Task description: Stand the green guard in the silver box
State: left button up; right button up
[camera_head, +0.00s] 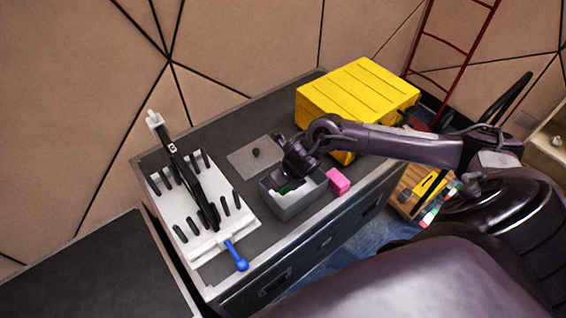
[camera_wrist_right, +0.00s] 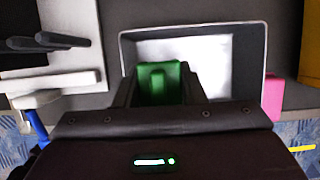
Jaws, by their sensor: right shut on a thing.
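The silver box (camera_head: 293,210) is an open grey box on the dark bench top, and its rim also shows in the right wrist view (camera_wrist_right: 262,50). My right gripper (camera_head: 287,181) is over the left part of the box and points down. It is shut on the green guard (camera_wrist_right: 160,82), which shows between the fingers at the box's left side. In the head view only a sliver of green shows under the gripper. I cannot tell whether the guard touches the box floor. My left gripper is not in view.
A white rack (camera_head: 225,215) with black pegs and a blue-handled tool (camera_head: 237,256) stand left of the box. A pink block (camera_head: 338,181) is close to the box's right side. A grey plate (camera_head: 255,158) lies behind it, and a yellow case (camera_head: 357,92) stands at the back right.

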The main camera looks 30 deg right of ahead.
notch_tip(320, 180, down, 4)
jog(key=shift+r, duration=0.2)
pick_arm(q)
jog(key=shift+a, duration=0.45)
pick_arm(e)
jog(key=shift+f, duration=0.4)
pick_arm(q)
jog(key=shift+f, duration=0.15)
pick_arm(e)
jog(key=shift+f+b, duration=0.65)
jog(key=shift+b, duration=0.1)
jog(key=o, duration=0.7)
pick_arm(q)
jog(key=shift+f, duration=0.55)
pick_arm(e)
jog(key=shift+r, duration=0.1)
